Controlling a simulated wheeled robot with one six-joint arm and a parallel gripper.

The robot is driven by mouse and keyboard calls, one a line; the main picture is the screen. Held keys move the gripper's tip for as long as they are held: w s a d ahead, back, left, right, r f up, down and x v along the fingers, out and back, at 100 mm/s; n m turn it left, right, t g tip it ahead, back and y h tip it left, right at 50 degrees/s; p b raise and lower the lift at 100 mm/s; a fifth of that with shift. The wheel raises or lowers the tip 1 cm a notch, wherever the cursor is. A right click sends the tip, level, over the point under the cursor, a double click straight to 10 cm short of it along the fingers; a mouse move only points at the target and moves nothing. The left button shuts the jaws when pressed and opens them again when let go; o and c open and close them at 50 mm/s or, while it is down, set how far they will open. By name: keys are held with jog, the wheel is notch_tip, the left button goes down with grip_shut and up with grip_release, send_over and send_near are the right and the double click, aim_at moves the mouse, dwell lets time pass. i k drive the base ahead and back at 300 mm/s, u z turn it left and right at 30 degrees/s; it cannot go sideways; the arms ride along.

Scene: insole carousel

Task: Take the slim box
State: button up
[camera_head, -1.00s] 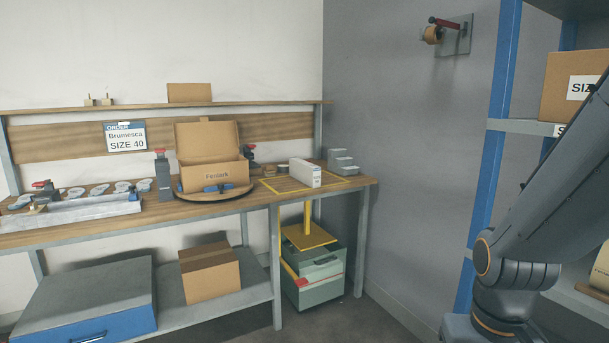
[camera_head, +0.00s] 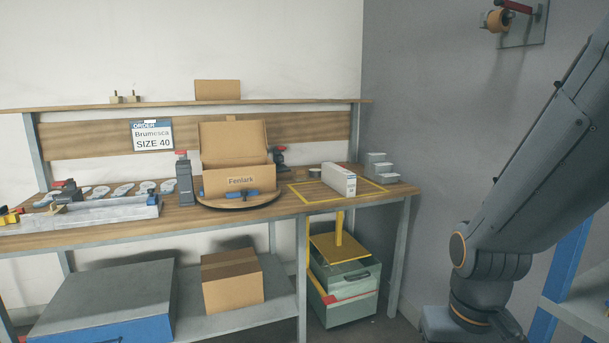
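A slim white box (camera_head: 339,180) stands upright on its narrow side at the right part of the workbench (camera_head: 270,208). It sits inside a yellow outlined square (camera_head: 300,198) marked on the bench top. Small print on the box is too small to read. My arm fills the right side of the view, but my gripper is outside the picture.
An open carton labelled Fenlark (camera_head: 240,181) stands on a round turntable (camera_head: 238,204) left of the slim box. Small grey containers (camera_head: 378,168) sit just right of it. An order sign (camera_head: 152,135) reads Brumesca SIZE 40. A blue-framed shelf (camera_head: 567,262) is at the right.

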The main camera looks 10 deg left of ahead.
aim_at(344, 181)
jog(key=u, duration=0.45)
jog(key=i, duration=1.75)
jog(key=u, duration=0.25)
